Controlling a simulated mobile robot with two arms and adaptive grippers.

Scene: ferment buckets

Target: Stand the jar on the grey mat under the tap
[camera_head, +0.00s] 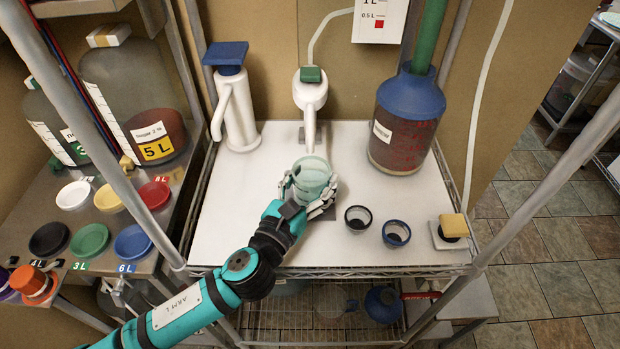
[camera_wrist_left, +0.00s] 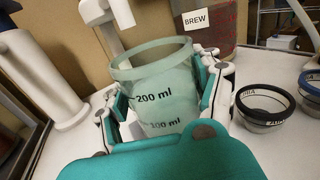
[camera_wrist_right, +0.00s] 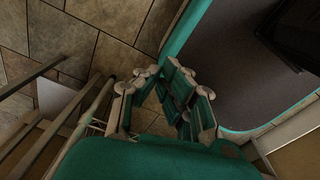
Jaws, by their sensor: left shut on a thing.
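The jar (camera_head: 311,176) is a pale green, see-through cup, upright above the white worktop, with 100 ml and 200 ml marks in the left wrist view (camera_wrist_left: 152,88). My left gripper (camera_head: 308,190) is shut on the jar, one finger on each side. The white tap (camera_head: 310,92) with a green top stands behind the jar. A grey strip (camera_head: 328,238) in front of the gripper may be the mat or a shadow. The jar's base is hidden, so I cannot tell if it touches anything. My right gripper (camera_wrist_right: 160,78) is over the floor, its fingertips close together with nothing seen between them.
Two small dark-rimmed cups (camera_head: 358,218) (camera_head: 396,233) stand right of the jar. A yellow-topped block (camera_head: 453,226) sits at the right front corner. A white pump bottle (camera_head: 236,110) and a brew bucket (camera_head: 405,120) stand behind. Rack posts flank the worktop. The left front is clear.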

